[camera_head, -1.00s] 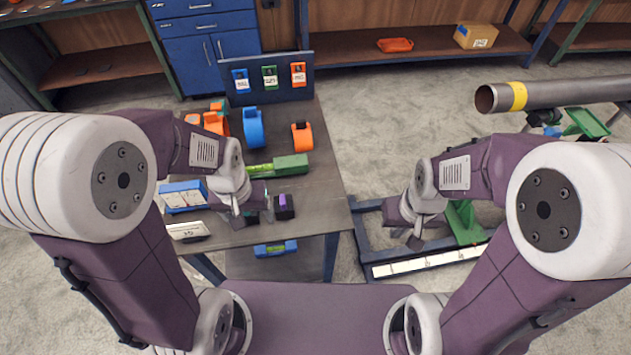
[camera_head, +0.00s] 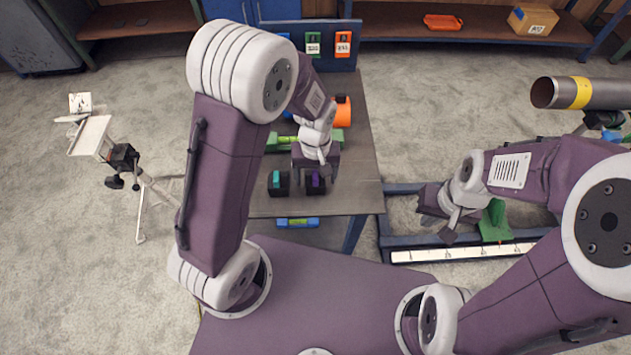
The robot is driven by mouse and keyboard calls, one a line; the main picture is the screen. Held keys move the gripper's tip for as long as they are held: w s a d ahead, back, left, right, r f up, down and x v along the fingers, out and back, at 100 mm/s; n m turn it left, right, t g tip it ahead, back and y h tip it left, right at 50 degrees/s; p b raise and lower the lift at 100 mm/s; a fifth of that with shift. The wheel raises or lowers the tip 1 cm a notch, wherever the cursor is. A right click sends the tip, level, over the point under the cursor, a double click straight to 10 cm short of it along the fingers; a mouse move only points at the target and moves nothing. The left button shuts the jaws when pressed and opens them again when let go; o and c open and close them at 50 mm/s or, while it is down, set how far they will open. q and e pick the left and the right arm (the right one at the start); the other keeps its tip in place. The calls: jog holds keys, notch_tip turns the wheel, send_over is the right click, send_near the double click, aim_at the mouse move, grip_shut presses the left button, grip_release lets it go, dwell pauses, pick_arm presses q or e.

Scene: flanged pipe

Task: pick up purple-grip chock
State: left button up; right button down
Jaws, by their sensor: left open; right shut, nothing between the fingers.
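The purple-grip chock (camera_head: 316,186), a dark block with a purple handle on top, stands near the front edge of the workbench. My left gripper (camera_head: 315,174) is open and points down over it, its fingers at the two sides of the purple grip. It partly hides the chock, and I cannot tell whether the fingers touch it. A similar dark chock with a teal grip (camera_head: 278,183) stands just to the left. My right gripper (camera_head: 437,228) is shut and empty, off the bench to the right, above the blue floor frame.
The workbench (camera_head: 355,195) has bare room right of the chock. A green tool (camera_head: 282,143) lies behind, with an orange part (camera_head: 343,112) further back, partly behind my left arm. A steel pipe (camera_head: 590,93) with a yellow band is at the right. A tripod stand (camera_head: 120,160) stands at left.

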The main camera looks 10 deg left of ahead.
pick_arm(q)
jog(key=shift+f, duration=0.5)
jog(key=shift+w+a, duration=0.1)
jog(key=shift+w, duration=0.05)
jog(key=c, duration=0.7)
grip_shut()
jog(key=shift+r, duration=0.1)
jog(key=r, duration=0.4)
jog(key=shift+w+d+r+p, duration=0.2)
jog(key=shift+w+r+p, duration=0.05)
jog(key=shift+w+p, duration=0.15)
jog(key=w+d+r+p, duration=0.1)
jog(key=w+d+r, duration=0.4)
jog(key=w, duration=0.4)
jog(key=shift+w+r, duration=0.2)
jog(key=shift+r, duration=0.4)
